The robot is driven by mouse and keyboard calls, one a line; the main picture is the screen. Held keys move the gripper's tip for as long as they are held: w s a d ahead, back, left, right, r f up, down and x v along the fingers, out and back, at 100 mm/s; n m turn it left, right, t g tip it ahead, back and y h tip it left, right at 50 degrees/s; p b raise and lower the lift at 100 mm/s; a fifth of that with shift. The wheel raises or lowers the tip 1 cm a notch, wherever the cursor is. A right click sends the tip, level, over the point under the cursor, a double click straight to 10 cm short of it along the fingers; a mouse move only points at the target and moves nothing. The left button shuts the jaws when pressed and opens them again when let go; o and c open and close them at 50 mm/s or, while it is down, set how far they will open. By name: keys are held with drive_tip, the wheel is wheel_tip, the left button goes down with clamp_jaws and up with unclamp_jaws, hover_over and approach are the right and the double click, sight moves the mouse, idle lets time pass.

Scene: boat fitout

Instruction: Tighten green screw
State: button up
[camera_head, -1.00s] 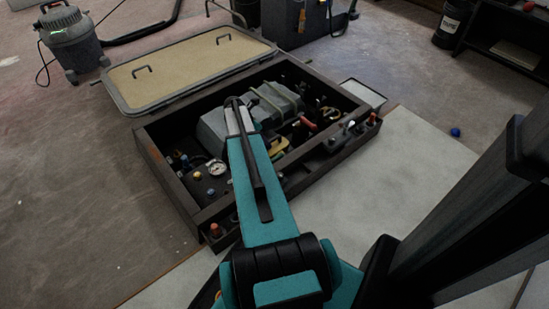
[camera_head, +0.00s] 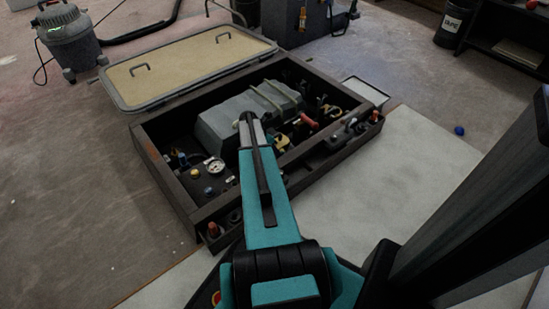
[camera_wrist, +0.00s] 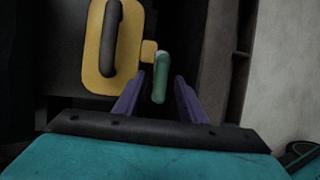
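A small green rod-like piece (camera_wrist: 160,78), which looks like the green screw, stands in the wrist view beside a yellow plate (camera_wrist: 104,74) with a dark handle. My gripper (camera_wrist: 158,84) has two purple fingers spread apart, one on each side of the green piece's lower end. Gaps show between the fingers and the green piece. In the head view my arm reaches over the open dark box (camera_head: 164,172), and it hides the fingertips and the green piece.
The box holds a grey housing (camera_head: 218,118), a round gauge (camera_head: 214,166), a red handle (camera_head: 308,121) and several small knobs. Its tan lid (camera_head: 188,66) lies open behind. In the wrist view a dark wall edge (camera_wrist: 240,65) runs close on the right.

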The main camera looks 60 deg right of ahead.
drive_tip(key=shift+x, duration=0.85)
